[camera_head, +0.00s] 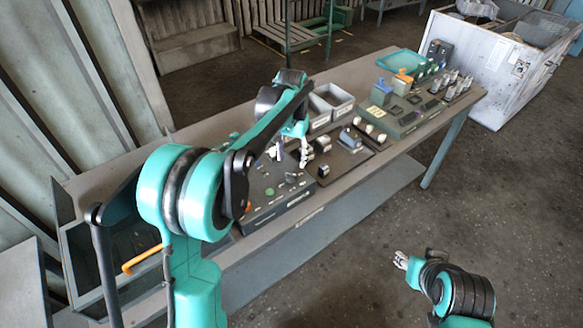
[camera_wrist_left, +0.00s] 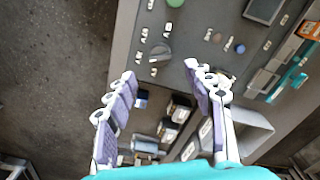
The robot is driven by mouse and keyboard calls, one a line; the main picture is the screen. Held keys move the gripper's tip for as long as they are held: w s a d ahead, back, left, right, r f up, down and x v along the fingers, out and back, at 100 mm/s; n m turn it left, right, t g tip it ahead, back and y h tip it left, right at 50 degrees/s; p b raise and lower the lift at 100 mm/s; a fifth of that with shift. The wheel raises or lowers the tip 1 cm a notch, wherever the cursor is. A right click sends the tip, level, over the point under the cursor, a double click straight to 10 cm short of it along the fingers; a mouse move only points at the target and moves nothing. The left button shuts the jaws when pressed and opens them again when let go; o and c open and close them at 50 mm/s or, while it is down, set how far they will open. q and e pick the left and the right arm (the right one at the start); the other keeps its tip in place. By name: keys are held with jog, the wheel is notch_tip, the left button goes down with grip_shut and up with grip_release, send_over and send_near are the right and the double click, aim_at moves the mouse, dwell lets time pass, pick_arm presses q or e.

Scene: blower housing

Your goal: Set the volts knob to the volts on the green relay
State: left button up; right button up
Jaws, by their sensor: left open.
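A round grey knob (camera_wrist_left: 160,52) sits on the dark grey control panel (camera_wrist_left: 205,20) in the left wrist view, with small white labels around it, too small to read. I take it for the volts knob but cannot confirm it. My left gripper (camera_wrist_left: 160,76) is open and empty, its two fingers apart on either side below the knob. In the head view my left gripper (camera_head: 290,152) hangs over the back of the panel box (camera_head: 265,215). My right gripper (camera_head: 401,260) is away from the table.
The panel also has a green button (camera_wrist_left: 175,3), a blue button (camera_wrist_left: 240,48) and a dark display (camera_wrist_left: 264,9). Several dark blocks (camera_wrist_left: 176,107) lie beside the panel. Grey bins (camera_head: 335,96) stand behind. The floor (camera_head: 500,190) before the table is clear.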

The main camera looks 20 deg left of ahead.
pick_arm(q)
jog(key=shift+r, duration=2.05)
jog(key=s+r+t+b, duration=0.1)
jog(key=s+t+b, duration=0.15)
jog(key=s, duration=1.05)
jog(key=s+f+n+t+b, duration=0.1)
jog(key=s+f+t, duration=0.3)
jog(key=s+f, duration=0.3)
jog(key=s, duration=0.5)
jog(key=shift+s+a+f+n+t, duration=0.2)
jog(key=shift+s+f+n+t, duration=0.1)
jog(key=shift+s+t, duration=0.05)
